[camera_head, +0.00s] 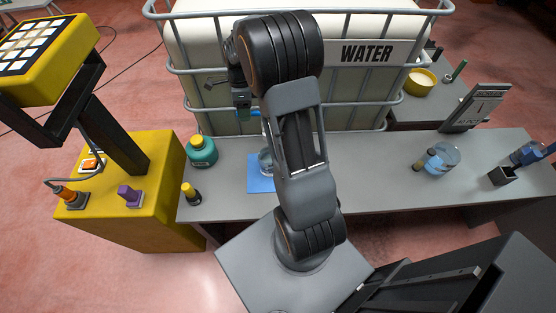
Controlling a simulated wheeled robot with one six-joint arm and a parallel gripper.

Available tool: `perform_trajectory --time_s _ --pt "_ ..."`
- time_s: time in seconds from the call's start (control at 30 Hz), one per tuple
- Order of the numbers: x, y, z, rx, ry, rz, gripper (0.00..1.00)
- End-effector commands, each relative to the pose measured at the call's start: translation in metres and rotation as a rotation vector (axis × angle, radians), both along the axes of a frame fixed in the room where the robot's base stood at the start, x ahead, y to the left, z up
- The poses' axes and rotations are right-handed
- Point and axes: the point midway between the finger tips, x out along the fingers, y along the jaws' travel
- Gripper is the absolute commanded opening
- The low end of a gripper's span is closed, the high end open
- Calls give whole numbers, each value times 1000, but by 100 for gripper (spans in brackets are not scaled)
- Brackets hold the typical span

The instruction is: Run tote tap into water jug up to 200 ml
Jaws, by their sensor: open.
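The white water tote (205,45) stands in a metal cage behind the bench, with a "WATER" label. A small blue part (256,113), apparently its tap, shows low on the tote's front beside my arm. The clear water jug (265,163) stands on a blue mat (261,185) below it, partly hidden by my arm. Its water level and marks cannot be read. My gripper (240,107) is open and hangs in front of the tote, just left of the blue part. Whether it touches the tap cannot be told.
A green yellow-capped bottle (202,152) and a small dark yellow-topped bottle (190,194) stand left of the mat. A yellow control cabinet (150,205) is at left. A clear round vessel (441,159) stands at right. The middle-right bench (370,175) is clear.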

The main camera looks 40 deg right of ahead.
Motion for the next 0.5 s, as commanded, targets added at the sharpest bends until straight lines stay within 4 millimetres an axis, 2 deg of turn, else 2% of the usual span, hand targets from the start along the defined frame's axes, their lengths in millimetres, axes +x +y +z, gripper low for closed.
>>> perform_trajectory --time_s 0.5 --pt "16 23 1 1 1 1 50"
